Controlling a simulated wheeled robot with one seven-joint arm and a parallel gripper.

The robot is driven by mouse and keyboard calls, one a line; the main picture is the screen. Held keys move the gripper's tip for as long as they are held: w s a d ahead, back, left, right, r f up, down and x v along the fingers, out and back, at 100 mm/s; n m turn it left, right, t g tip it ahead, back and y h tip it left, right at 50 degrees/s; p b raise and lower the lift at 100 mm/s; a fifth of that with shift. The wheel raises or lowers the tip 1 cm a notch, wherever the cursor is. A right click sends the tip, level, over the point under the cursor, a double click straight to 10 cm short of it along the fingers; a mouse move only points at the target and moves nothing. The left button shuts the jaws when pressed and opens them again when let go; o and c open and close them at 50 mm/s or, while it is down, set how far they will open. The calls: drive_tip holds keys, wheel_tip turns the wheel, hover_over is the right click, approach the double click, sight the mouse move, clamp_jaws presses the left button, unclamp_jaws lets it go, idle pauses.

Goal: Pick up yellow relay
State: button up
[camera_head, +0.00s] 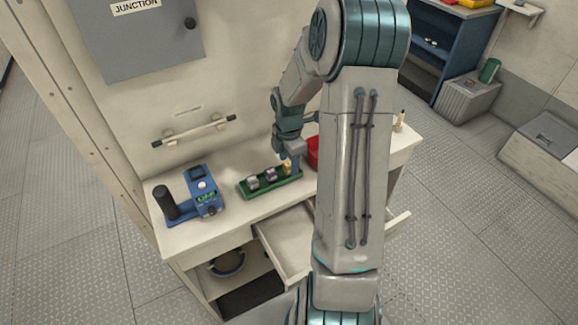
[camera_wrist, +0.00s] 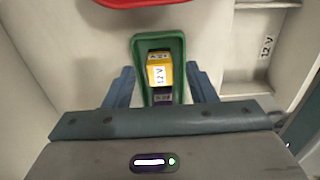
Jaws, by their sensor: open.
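A red bin (camera_head: 313,153) is just behind and right of the tray, partly hidden by my arm. A blue device (camera_head: 201,190) with a black cylinder (camera_head: 165,202) stands at the bench's left. An open drawer (camera_head: 285,240) juts out below the front edge.

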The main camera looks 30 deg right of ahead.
drive_tip(key=shift+f, duration=0.25)
drive_tip(key=c, duration=1.1)
drive_tip(key=shift+o, duration=0.2)
drive_tip(key=shift+r, duration=0.15)
